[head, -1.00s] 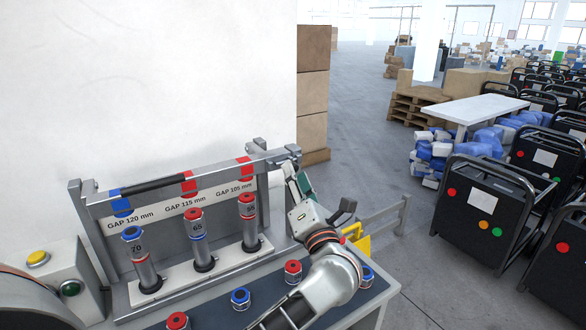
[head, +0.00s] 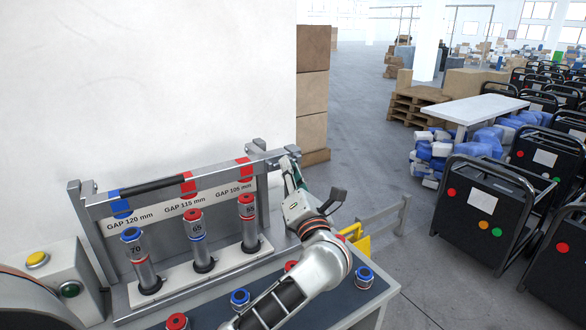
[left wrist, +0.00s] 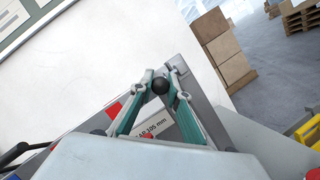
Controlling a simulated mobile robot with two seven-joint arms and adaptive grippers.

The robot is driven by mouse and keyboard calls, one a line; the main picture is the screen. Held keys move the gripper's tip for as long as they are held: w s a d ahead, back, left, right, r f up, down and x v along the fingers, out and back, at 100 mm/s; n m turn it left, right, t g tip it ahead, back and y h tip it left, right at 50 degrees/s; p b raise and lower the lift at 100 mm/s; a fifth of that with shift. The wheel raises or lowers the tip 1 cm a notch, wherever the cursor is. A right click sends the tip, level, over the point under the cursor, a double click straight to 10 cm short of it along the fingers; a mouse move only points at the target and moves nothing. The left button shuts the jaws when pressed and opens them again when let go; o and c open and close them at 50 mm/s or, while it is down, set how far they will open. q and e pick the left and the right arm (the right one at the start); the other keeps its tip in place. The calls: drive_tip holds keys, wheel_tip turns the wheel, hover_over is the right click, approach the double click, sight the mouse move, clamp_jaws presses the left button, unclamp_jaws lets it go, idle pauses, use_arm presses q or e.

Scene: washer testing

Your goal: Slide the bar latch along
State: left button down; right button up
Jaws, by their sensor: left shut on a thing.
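The bar latch (head: 153,188) is a long grey bar with a black grip, lying along the top of a metal frame behind three labelled posts. Blue and red tabs hang at the GAP 120, 115 and 105 mm labels. My left gripper (head: 287,166) is at the right end of the bar. In the left wrist view my left gripper (left wrist: 163,84) has its teal fingers shut on a round black knob (left wrist: 160,86). The fingers hide the knob in the head view. My right gripper is not in view.
Numbered posts (head: 199,240) with red or blue caps stand below the bar. Loose capped pieces (head: 240,299) sit on the bench, under and beside my arm. A button box (head: 66,278) is at left. A white wall (head: 150,80) rises behind; cartons (head: 312,90) stand beyond.

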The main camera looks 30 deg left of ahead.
use_arm(q)
drive_tip(key=shift+s+a+p, duration=0.25)
drive_tip(key=shift+s+a, duration=0.1)
drive_tip(key=shift+s, duration=0.25)
drive_tip(key=shift+s+a+p, duration=0.25)
drive_tip(key=shift+s+a, duration=0.1)
drive_tip(key=shift+s, duration=0.2)
drive_tip(key=c, duration=2.1)
unclamp_jaws()
drive_tip(key=shift+c, duration=0.2)
drive_tip(key=shift+o, duration=1.2)
drive_tip(key=shift+s, duration=0.15)
approach(275, 158)
drive_tip(key=v, duration=0.7)
drive_tip(key=shift+d, duration=0.2)
